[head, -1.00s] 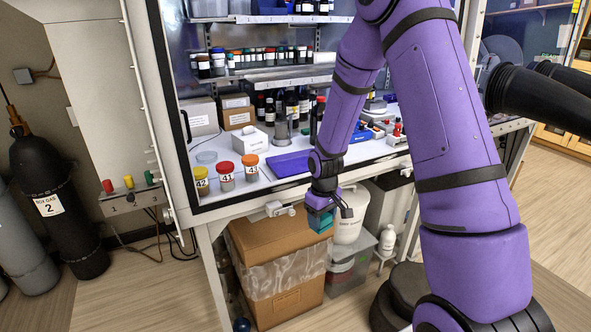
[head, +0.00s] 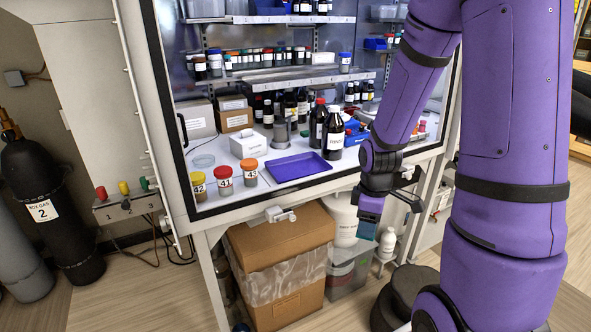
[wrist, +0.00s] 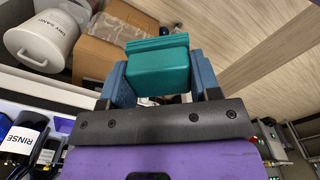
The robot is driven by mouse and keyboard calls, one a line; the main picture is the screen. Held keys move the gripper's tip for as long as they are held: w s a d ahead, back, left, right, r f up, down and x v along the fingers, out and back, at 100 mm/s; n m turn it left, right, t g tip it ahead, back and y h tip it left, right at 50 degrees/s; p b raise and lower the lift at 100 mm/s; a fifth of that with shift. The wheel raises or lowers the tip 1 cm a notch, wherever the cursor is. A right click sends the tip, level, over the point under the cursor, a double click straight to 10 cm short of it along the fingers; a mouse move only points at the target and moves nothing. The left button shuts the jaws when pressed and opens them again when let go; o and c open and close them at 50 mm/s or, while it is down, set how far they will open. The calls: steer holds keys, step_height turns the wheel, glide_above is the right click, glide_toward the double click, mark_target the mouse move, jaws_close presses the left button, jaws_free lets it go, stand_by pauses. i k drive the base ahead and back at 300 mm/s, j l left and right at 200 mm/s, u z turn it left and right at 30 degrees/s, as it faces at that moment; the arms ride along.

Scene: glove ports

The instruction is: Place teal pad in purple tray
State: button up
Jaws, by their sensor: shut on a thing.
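The teal pad (wrist: 157,68) is a thick block held between the two blue fingers of my gripper (wrist: 160,78) in the wrist view. In the head view my gripper (head: 368,212) hangs in front of the cabinet's front edge, lower than its worktop, with a small part of the teal pad (head: 366,230) showing below it. The purple tray (head: 299,168) lies flat on the worktop, to the left of and above my gripper in the picture. The tray looks empty and is fully in view.
Jars with yellow, red and orange lids (head: 224,181) stand left of the tray. Dark bottles (head: 333,136) stand behind its right end, and a white box (head: 248,144) behind its left. A cardboard box (head: 277,255) and a white bucket (head: 343,218) are below the worktop.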

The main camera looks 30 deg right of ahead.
mark_target(298, 171)
steer(key=i, duration=0.9)
